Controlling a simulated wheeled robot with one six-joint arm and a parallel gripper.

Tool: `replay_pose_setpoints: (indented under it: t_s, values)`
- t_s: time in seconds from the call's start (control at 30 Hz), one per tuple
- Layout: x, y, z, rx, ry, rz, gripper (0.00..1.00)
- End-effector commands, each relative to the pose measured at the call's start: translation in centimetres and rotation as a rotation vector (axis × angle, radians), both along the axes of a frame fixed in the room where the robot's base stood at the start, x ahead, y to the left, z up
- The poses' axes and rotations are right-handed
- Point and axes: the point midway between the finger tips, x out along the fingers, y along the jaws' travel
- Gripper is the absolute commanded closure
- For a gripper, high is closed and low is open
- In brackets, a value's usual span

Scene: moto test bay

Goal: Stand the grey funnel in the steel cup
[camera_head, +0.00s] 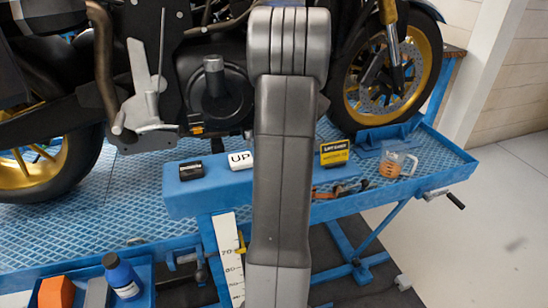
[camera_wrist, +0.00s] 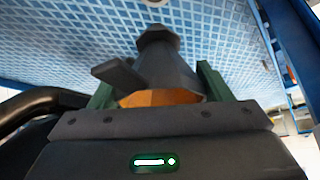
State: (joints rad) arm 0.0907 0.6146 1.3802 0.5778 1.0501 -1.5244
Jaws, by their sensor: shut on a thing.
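My gripper (camera_wrist: 157,84) is shut on the grey funnel (camera_wrist: 168,62), with one green finger on each side. In the wrist view the funnel's wide, orange-lined mouth faces the camera and its narrow end points away. A flat dark tab sticks out to its left. A small pale, shiny piece (camera_wrist: 155,3) shows past the narrow end at the top edge; I cannot tell whether it is the steel cup. I cannot make out the steel cup in the head view, where my arm hides the gripper and the funnel.
A blue lift deck (camera_head: 430,152) carries a motorcycle (camera_head: 215,85). A clear jug (camera_head: 397,164), a yellow-black box (camera_head: 334,152), a white UP block (camera_head: 240,160) and a black block (camera_head: 191,170) stand along it. A blue bottle (camera_head: 122,277) and an orange block (camera_head: 56,292) are at lower left.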

Motion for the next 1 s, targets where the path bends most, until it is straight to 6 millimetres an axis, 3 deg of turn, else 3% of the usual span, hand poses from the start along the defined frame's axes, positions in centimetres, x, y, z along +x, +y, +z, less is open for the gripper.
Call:
replay_pose_setpoints:
  t_s: [0.37, 1.0]
  values:
    - [0.0, 0.0, -1.4, 0.001, 0.001, 0.000, 0.50]
    - [0.0, 0.0, -6.6, -0.001, -0.001, 0.000, 0.50]
